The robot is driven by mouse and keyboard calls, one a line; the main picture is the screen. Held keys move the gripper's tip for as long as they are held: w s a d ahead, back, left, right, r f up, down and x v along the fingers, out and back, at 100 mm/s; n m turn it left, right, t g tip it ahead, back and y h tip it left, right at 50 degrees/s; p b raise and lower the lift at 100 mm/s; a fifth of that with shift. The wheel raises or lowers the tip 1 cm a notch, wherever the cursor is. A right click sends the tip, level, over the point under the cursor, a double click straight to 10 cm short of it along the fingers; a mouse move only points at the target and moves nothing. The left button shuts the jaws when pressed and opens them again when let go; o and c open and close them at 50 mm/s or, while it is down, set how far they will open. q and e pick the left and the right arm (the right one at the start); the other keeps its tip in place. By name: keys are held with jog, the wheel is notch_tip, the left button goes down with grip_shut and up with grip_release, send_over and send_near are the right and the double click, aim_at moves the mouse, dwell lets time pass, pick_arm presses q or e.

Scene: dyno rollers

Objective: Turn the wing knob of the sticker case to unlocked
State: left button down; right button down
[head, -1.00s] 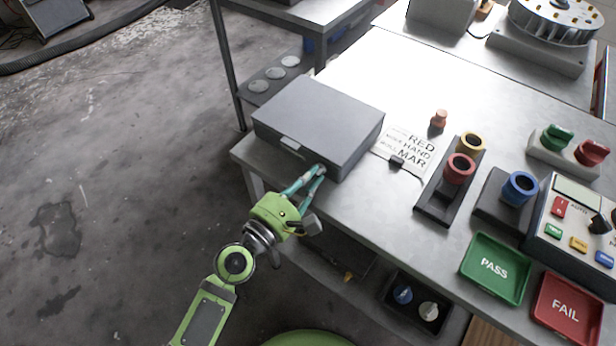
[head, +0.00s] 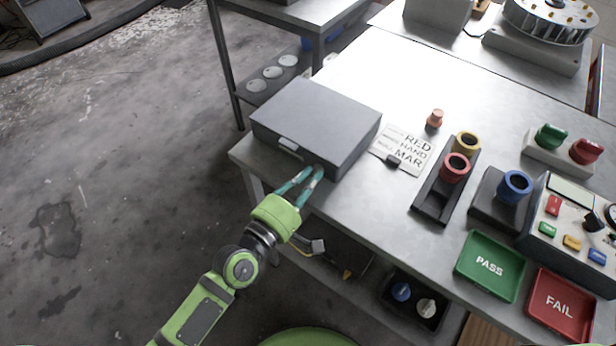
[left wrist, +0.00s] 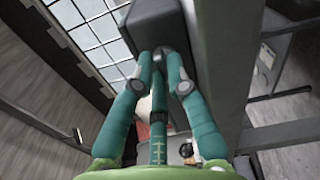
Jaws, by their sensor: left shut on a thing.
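The sticker case (head: 318,112) is a closed grey box at the table's front left corner. A light latch (head: 290,145) sits on its front edge. My left gripper (head: 313,171) reaches the right part of the case's front face, its teal fingers shut on the wing knob. My right gripper is in neither view.
A lettered card (head: 404,150) lies right of the case. Beyond it stand a holder with red and yellow cups (head: 455,168), a blue cup (head: 515,187), a green PASS tray (head: 490,266) and a red FAIL tray (head: 562,305). A lower shelf lies under the table.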

pick_arm(q)
jog(key=shift+m, duration=1)
jog(key=c, duration=1.5)
grip_release()
